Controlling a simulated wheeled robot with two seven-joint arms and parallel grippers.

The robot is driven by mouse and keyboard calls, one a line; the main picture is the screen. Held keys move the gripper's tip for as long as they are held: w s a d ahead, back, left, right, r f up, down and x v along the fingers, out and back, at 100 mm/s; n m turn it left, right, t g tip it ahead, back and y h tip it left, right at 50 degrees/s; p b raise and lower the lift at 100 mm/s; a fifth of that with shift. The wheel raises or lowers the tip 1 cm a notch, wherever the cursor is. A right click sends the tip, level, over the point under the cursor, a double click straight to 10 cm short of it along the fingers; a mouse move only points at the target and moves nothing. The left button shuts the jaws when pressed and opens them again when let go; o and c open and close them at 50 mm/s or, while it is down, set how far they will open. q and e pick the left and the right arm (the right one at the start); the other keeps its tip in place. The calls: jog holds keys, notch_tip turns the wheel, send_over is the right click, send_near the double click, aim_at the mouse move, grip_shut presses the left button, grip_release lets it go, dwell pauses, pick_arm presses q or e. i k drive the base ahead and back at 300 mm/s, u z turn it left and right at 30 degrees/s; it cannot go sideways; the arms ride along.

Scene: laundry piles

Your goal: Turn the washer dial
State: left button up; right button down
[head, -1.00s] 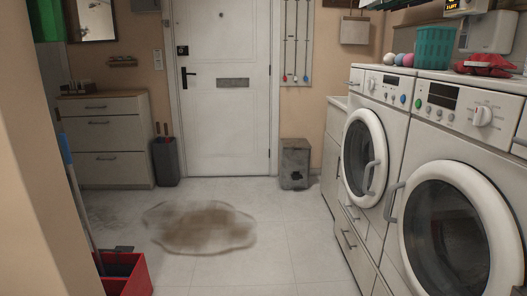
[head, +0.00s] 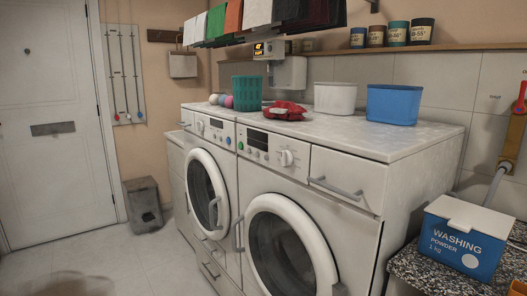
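Two white front-loading machines stand side by side in the head view. The nearer washer (head: 333,241) has a round white dial (head: 286,158) on its control panel, right of a dark display (head: 257,139) and small coloured buttons. The farther machine (head: 176,149) has a smaller knob (head: 201,126) on its panel. Both round doors look shut. Neither of my grippers is in view.
A teal basket (head: 246,93), a red cloth (head: 284,110), a white bin (head: 335,98) and a blue bin (head: 392,104) sit on top. A washing powder box (head: 463,237) stands on a speckled counter at right. Floor in front is clear at left.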

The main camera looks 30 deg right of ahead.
aim_at(285, 157)
jog(key=u, duration=0.5)
jog(key=k, duration=0.9)
jog(key=z, duration=0.8)
jog(key=i, duration=0.8)
jog(key=z, duration=0.05)
